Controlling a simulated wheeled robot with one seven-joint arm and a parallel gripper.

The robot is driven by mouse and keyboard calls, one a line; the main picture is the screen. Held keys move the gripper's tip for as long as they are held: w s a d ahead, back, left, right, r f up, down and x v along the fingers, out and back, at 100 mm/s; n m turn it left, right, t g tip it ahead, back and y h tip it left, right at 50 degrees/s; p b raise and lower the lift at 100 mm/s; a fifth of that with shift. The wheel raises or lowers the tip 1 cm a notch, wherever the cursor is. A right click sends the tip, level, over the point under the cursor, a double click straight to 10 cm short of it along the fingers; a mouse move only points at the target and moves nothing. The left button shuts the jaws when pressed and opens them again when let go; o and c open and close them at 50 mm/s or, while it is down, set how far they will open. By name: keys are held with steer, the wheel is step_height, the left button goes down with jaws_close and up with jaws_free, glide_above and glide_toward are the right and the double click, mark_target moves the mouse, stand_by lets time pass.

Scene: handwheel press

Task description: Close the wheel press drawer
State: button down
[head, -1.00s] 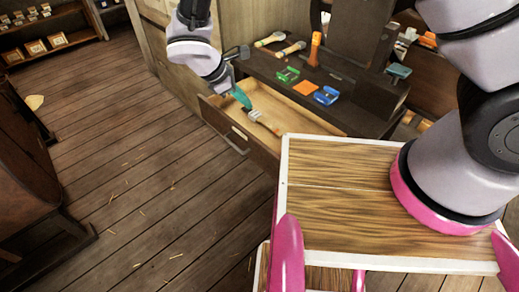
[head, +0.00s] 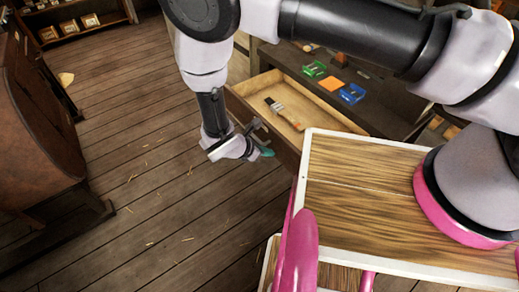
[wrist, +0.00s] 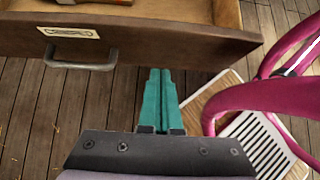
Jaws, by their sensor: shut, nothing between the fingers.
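The press drawer (head: 290,108) is pulled open below the dark bench. A brush with a pale ferrule (head: 282,112) lies inside it. In the wrist view the drawer's dark front (wrist: 190,46) spans the top, with a metal handle (wrist: 82,62) and a paper label. My gripper (head: 266,152) is outside the drawer, near its front. Its teal fingers (wrist: 158,75) are together and empty, pointing at the drawer front to the right of the handle. I cannot tell whether the fingertips touch the front.
The dark bench (head: 385,110) behind the drawer carries a green item (head: 314,69), an orange block (head: 333,84) and a blue item (head: 351,93). A brown cabinet (head: 40,130) stands at left. The plank floor between is open.

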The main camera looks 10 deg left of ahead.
steer(key=w+d, duration=0.1)
steer(key=w+d+f, duration=0.1)
steer(key=w+d, duration=0.1)
steer(key=shift+w, duration=0.25)
steer(key=shift+w+d, duration=0.1)
steer(key=shift+w, duration=0.1)
